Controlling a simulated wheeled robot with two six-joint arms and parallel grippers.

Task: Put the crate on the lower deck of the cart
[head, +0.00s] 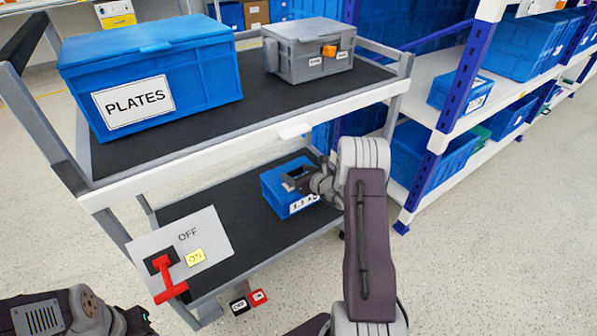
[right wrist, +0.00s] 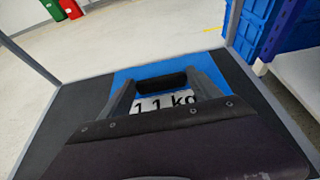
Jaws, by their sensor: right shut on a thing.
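The small blue crate (head: 272,184) with a white weight label is on the lower deck (head: 190,207) of the cart (head: 190,165), toward its right end. My right gripper (head: 296,182) is shut on the crate at its near side. In the right wrist view, the fingers (right wrist: 165,95) reach to the crate (right wrist: 150,70), and its label reads 1.1 kg. The gripper hides part of the crate. My left gripper is not in view; only part of my left arm shows at the lower left.
The upper deck holds a blue PLATES box (head: 150,75) and a grey box with an orange latch (head: 308,50). A panel marked OFF and ON with a red lever (head: 168,275) is at the cart's front left. A shelf rack (head: 450,100) with blue bins stands right.

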